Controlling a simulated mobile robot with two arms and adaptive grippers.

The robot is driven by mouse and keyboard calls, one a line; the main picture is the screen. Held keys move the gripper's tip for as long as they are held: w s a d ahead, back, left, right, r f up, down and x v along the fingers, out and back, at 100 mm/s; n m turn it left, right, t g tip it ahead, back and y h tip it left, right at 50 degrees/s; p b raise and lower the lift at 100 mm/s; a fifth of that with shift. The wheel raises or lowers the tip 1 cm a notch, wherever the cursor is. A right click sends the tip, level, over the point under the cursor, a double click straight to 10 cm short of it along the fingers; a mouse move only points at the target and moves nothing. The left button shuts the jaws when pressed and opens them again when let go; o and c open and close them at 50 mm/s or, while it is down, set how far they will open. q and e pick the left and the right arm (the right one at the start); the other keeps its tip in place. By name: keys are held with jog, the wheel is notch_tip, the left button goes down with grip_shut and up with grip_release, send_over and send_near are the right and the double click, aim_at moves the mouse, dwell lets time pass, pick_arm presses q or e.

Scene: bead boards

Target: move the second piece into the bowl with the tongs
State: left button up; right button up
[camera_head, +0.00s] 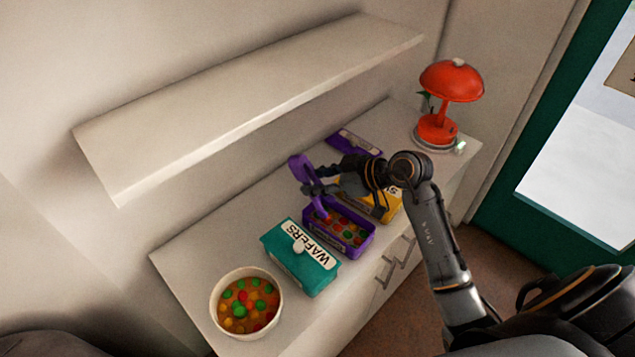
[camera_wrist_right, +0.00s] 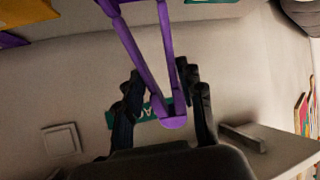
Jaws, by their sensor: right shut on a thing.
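My right gripper (camera_head: 314,186) is shut on the purple tongs (camera_head: 300,167). The tongs stand tilted, with their lower end over the left part of an open purple box (camera_head: 361,250) of coloured round pieces. In the right wrist view the tongs (camera_wrist_right: 172,123) run between the fingers (camera_wrist_right: 167,100), with two arms spread apart toward the top edge. Their tips are out of that view. I cannot tell whether they touch a piece. The white bowl (camera_head: 216,306) holds several green, red and yellow pieces at the front left. My left gripper is not in view.
A teal WAFERS box (camera_head: 287,262) stands between the bowl and the purple box. A yellow box (camera_head: 384,214), partly behind my arm, and a purple flat thing (camera_head: 354,144) lie farther right. A red lamp (camera_head: 452,82) stands at the far end. A shelf (camera_head: 250,95) hangs above the cabinet.

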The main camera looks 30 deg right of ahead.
notch_tip(320, 180, down, 4)
jog(key=shift+r+b, duration=0.25)
jog(key=shift+b, duration=0.25)
jog(key=shift+o, duration=0.8)
grip_shut()
jog(key=shift+r, duration=0.1)
